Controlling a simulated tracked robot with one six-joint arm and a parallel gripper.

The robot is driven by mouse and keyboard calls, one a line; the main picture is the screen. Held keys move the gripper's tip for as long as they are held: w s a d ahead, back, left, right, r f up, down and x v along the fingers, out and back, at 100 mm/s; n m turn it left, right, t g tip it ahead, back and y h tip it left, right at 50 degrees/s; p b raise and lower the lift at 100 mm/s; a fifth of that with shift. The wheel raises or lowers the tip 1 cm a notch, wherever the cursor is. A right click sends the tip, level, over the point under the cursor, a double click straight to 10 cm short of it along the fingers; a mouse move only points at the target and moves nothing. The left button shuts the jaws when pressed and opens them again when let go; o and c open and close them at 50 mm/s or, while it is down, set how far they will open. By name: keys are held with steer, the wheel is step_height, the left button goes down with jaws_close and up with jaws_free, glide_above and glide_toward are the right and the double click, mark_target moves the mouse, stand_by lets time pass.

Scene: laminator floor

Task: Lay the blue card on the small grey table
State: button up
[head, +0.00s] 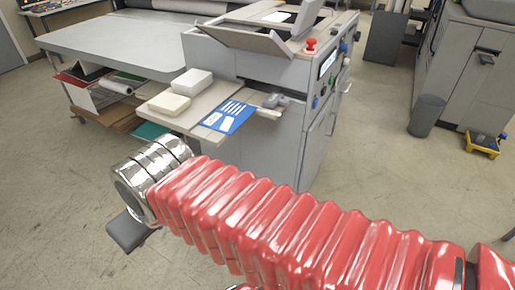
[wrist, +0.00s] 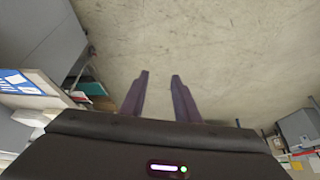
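The blue card (head: 228,117), with white markings, lies flat on a pale side shelf (head: 190,119) of the grey machine. Its right side is close to a grey clamp-like part. Part of the card also shows at the left edge of the wrist view (wrist: 20,82). My gripper (wrist: 159,74) is open and empty, with bare floor seen between and beyond its two dark fingers. In the head view my arm hides most of the gripper. A grey-topped table (head: 110,40) stands at the upper left, but it looks large; I cannot identify a small grey table.
The grey machine (head: 270,130) stands behind my arm. A grey bin (head: 426,115) and a yellow tray-like item (head: 483,144) stand at right. The floor between is clear.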

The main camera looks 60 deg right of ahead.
steer(key=w+d+f+m+y, duration=0.3)
steer(key=w+f+m+y, duration=0.1)
steer(key=f+m, duration=0.2)
steer(key=m+t+h, duration=0.9)
steer(key=m, duration=0.9)
glide_toward(231, 134)
steer(key=v, duration=0.6)
steer(key=shift+w+r+n, duration=0.1)
steer(key=shift+w+n, duration=0.1)
steer(key=shift+n, duration=0.1)
steer(key=shift+w, duration=0.1)
steer(key=x, duration=1.3)
steer(key=shift+w+d+f, duration=0.2)
steer(key=shift+w+d, duration=0.05)
